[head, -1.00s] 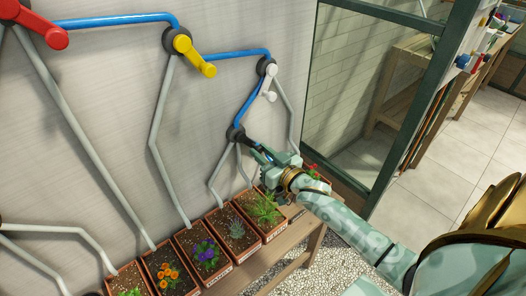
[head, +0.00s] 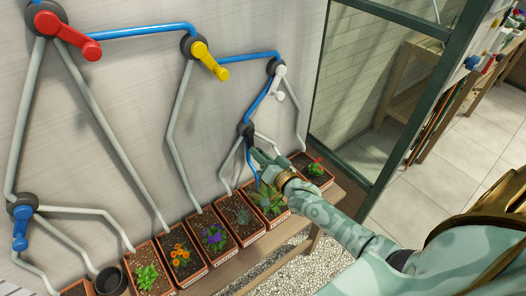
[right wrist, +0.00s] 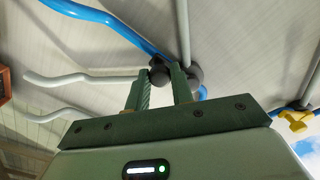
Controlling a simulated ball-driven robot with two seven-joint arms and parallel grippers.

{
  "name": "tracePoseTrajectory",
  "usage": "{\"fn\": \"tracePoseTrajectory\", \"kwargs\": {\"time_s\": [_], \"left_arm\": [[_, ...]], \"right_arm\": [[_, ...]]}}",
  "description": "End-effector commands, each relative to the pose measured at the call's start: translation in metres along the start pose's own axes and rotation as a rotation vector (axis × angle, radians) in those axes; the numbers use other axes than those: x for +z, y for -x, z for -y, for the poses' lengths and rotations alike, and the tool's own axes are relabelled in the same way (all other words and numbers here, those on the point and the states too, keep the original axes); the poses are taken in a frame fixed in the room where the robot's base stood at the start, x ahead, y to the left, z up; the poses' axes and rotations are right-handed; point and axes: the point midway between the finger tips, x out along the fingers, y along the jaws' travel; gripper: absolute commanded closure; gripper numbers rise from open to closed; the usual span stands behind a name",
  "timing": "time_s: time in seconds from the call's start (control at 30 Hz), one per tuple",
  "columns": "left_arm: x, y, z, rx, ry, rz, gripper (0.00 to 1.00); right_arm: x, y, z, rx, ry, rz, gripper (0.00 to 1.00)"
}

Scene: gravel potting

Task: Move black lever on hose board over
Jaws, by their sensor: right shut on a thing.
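The black lever (head: 248,131) sits on its dark round joint on the grey hose board (head: 140,90), low on the right part of the board. A blue hose runs into it from above, and a short blue length shows below it. My right gripper (head: 256,156) is at the lever, partly covering it. In the right wrist view, my right gripper (right wrist: 160,88) has its two green fingers shut on the black lever (right wrist: 159,74), its round end between the fingertips. My left gripper is not in view.
Red (head: 75,38), yellow (head: 208,60), white (head: 280,83) and blue (head: 20,235) levers are on the same board. Several planters (head: 215,240) stand on a wooden bench below, close under my right arm. A green-framed glass panel (head: 365,90) is at the right.

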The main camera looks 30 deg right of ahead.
Motion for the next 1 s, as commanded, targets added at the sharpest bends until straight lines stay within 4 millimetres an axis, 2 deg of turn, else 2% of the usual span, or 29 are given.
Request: {"fn": "tracePoseTrajectory", "kwargs": {"time_s": [0.53, 0.57, 0.63, 0.9, 1.0], "left_arm": [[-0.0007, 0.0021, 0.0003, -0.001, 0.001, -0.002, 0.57], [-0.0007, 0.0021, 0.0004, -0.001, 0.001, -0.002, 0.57], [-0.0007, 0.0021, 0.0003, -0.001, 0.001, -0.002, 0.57], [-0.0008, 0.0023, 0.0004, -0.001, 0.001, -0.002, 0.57], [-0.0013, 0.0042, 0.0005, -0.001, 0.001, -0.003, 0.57]], "right_arm": [[0.0023, 0.0005, 0.0007, 0.001, -0.031, 0.002, 1.0], [0.0023, 0.0005, 0.0006, 0.001, -0.031, 0.002, 0.74], [0.0023, 0.0005, 0.0007, 0.001, -0.03, 0.002, 0.56], [0.0016, 0.0006, 0.0011, 0.0, -0.03, 0.001, 0.56], [0.0015, 0.0062, 0.0013, 0.001, -0.03, 0.002, 0.56]]}}
